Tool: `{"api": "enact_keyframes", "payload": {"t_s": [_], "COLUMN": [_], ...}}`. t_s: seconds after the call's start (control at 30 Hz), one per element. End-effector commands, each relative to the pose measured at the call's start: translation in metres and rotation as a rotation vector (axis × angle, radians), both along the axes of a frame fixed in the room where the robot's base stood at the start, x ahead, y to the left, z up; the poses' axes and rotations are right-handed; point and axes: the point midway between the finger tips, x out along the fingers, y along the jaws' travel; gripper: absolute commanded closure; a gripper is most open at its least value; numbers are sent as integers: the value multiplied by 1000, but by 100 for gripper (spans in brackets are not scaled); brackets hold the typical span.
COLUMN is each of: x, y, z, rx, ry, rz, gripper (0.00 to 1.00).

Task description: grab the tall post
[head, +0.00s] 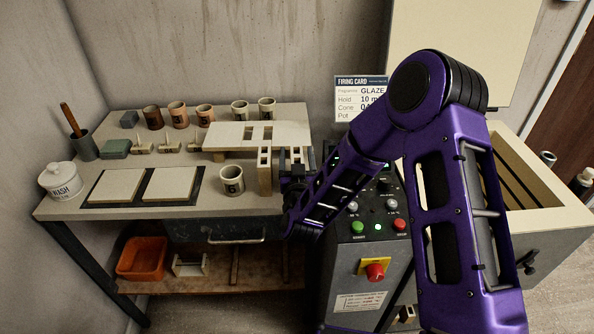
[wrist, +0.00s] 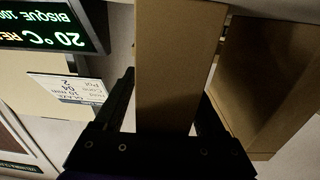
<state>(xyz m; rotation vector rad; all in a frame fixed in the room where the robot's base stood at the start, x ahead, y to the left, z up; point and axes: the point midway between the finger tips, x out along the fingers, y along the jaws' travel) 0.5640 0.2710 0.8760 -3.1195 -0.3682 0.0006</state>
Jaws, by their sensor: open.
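A tall tan post (wrist: 178,60) stands between the two open fingers of my gripper (wrist: 170,100) in the wrist view. It runs from the top edge down to the gripper's palm side, and its lower end there is hidden. I cannot tell whether either finger touches it. In the head view my gripper (head: 291,188) is at the table's right edge, just right of an upright pale post (head: 265,172). My gripper partly hides the small pale posts behind it.
A pale slab (head: 225,134) with cut-outs lies close behind the post. A cup (head: 232,180) stands close on its left. Another tan block (wrist: 268,85) is right of my fingers in the wrist view. The control box (head: 375,215) stands right of the table.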

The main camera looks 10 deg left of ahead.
Motion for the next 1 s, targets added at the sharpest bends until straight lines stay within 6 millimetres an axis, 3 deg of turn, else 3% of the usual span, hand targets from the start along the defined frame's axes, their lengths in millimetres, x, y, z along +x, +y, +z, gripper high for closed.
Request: {"api": "enact_keyframes", "payload": {"t_s": [0.23, 0.27, 0.63, 1.0], "x": [2, 2, 2, 2], "y": [1, 1, 1, 1], "z": [0, 0, 0, 1], "rx": [0, 0, 0, 0], "ry": [0, 0, 0, -2], "rz": [0, 1, 1, 1], "gripper": [28, 31, 98, 100]}}
